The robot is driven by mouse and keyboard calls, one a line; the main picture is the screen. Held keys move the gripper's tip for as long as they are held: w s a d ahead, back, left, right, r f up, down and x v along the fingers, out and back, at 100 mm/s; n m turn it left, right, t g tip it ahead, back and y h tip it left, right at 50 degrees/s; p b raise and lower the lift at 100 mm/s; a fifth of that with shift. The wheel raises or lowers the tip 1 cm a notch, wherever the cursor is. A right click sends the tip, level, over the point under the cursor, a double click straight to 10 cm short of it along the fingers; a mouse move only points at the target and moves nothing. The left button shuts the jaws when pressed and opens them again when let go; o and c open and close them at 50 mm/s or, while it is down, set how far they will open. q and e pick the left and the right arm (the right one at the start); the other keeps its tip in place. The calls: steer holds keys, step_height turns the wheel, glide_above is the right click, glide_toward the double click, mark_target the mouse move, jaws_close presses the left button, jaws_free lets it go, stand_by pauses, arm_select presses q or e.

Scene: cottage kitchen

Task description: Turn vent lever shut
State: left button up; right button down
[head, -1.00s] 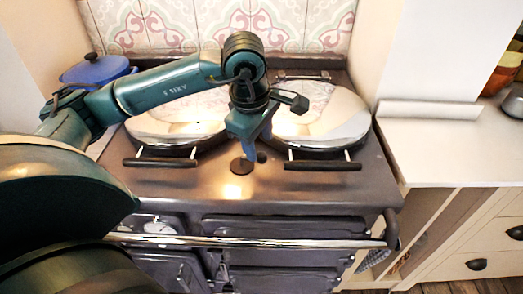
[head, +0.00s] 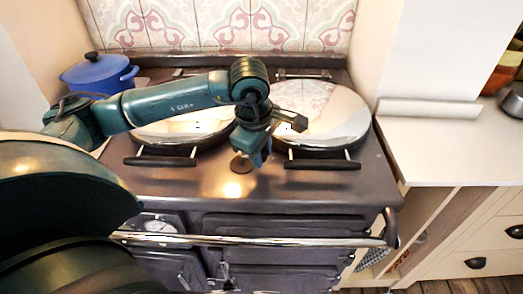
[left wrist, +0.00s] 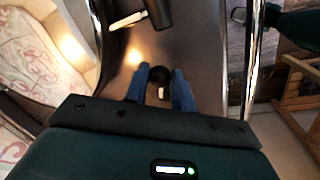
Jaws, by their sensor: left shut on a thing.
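The vent lever is a small part with a black knob (left wrist: 159,75), on the dark stove top between the two domed lids. In the left wrist view it stands between the blue fingers of my left gripper (left wrist: 160,85), with a short pale piece showing below the knob. In the head view my left gripper (head: 257,157) reaches down to the stove top and hides the knob. A dark round disc (head: 241,165) shows just left of the fingers. My left gripper is shut on the lever. My right gripper is in neither view.
The left lid (head: 185,130) and right lid (head: 325,115) have dark front handles (head: 322,164) close to my gripper. A chrome rail (head: 250,240) runs along the stove front. A blue pot (head: 95,73) stands at the back left. The right counter (head: 450,150) is mostly clear.

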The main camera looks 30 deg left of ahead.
arm_select(q)
steer(key=c, duration=0.4)
